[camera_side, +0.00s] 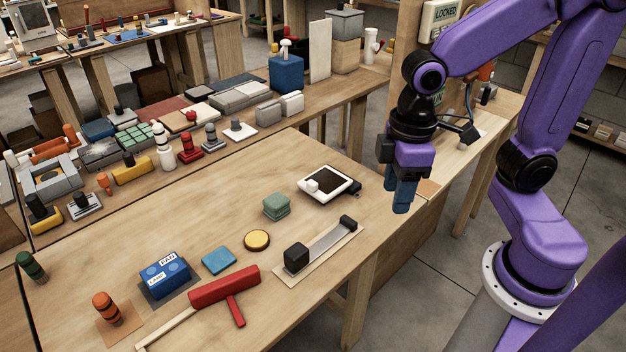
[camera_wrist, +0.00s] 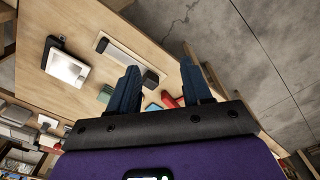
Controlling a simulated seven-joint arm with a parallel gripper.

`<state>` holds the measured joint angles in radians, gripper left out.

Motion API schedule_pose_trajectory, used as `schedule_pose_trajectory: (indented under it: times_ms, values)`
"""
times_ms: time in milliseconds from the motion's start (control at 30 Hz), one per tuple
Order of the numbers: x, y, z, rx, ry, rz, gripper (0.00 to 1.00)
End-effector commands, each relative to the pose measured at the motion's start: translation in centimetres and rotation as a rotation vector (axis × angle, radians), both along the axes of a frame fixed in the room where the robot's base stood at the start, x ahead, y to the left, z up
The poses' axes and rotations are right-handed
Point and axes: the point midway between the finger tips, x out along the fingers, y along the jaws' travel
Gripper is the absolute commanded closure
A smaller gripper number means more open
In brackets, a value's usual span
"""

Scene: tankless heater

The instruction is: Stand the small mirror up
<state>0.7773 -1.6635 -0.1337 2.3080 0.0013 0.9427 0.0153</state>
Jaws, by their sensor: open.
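No piece is plainly a mirror. The nearest match is a flat, white-framed panel with a dark face (camera_side: 331,182), lying on the table with a white block at its left corner and a small black part at its right. It also shows at upper left in the wrist view (camera_wrist: 68,68). My gripper (camera_side: 402,198) is open and empty, pointing down beyond the table's right edge, to the right of the panel and apart from it. In the wrist view its two blue fingers (camera_wrist: 158,80) stand wide apart with nothing held between them.
A metal strip with black end blocks (camera_side: 325,245) lies in front of the panel. Nearby are a green block (camera_side: 276,206), a yellow disc (camera_side: 256,240), a blue pad (camera_side: 218,260), a blue box (camera_side: 165,275) and a red T-shaped tool (camera_side: 225,289). The table's left-middle (camera_side: 150,220) is clear.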

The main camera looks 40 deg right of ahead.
Motion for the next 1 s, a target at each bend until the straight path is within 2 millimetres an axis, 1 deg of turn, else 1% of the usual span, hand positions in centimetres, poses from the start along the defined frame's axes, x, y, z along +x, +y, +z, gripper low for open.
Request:
schedule_pose_trajectory:
  times_ms: [33, 233, 367, 400, 467, 600, 667, 700, 800, 900, 1000]
  values:
    - [1.7, 0.4, 0.1, -0.003, 0.003, -0.047, 0.51]
    - [8.3, 1.0, 0.3, -0.006, 0.006, -0.222, 0.51]
    - [12.7, 0.6, 0.1, -0.009, 0.009, -0.336, 0.51]
    - [14.0, 0.4, 0.0, -0.009, 0.01, -0.371, 0.51]
    - [16.0, -0.1, -0.1, -0.009, 0.011, -0.423, 0.51]
    - [20.4, -1.7, -0.7, -0.011, 0.014, -0.545, 0.51]
    - [22.2, -2.7, -1.0, -0.012, 0.016, -0.598, 0.51]
    - [23.3, -3.3, -1.2, -0.012, 0.016, -0.633, 0.51]
    - [25.9, -5.2, -1.8, -0.013, 0.019, -0.716, 0.51]
    - [27.9, -7.0, -2.4, -0.014, 0.021, -0.785, 0.51]
    - [29.1, -8.4, -2.8, -0.013, 0.022, -0.834, 0.51]
